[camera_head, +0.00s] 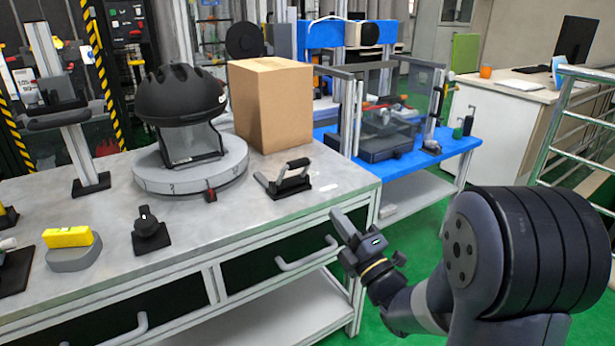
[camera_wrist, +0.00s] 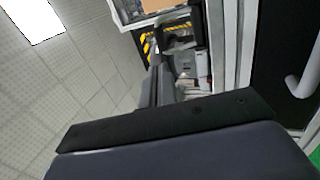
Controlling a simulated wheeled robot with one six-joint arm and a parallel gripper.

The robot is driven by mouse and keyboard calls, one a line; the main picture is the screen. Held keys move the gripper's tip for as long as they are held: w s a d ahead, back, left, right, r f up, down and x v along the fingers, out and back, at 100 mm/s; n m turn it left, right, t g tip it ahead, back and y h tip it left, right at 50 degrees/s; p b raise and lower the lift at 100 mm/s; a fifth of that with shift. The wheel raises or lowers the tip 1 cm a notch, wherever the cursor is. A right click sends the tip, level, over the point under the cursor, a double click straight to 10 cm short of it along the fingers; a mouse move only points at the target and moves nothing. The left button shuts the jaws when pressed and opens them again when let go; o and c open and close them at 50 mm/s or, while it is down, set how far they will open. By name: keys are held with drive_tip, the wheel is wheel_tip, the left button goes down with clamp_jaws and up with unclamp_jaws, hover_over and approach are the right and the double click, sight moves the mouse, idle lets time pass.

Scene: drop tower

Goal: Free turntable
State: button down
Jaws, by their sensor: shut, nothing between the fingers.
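The turntable (camera_head: 150,181) is a round grey disc with number marks on its rim, lying on the metal workbench. A black helmet (camera_head: 180,95) on a dark open stand (camera_head: 192,144) stands on it. A small red and black piece (camera_head: 210,195) sits at the disc's front rim; whether it locks the disc cannot be told. A black-based lever with a grey handle (camera_head: 287,180) stands just right of the disc. My gripper (camera_head: 345,228) is shut and empty, in front of the bench's right front corner, apart from the turntable. The wrist view shows no turntable clearly.
A cardboard box (camera_head: 270,105) stands behind the turntable. A black knob (camera_head: 148,230) and a yellow block on a grey base (camera_head: 68,242) are at the bench's front left. Drawer handles (camera_head: 307,256) jut from the bench front. A blue table (camera_head: 405,160) stands behind right.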

sight(301, 166)
drive_tip(key=x, duration=1.2)
drive_tip(key=shift+w+a+b, duration=0.2)
drive_tip(key=shift+w+b, duration=0.05)
drive_tip(key=shift+b, duration=0.05)
drive_tip(key=shift+r, duration=0.15)
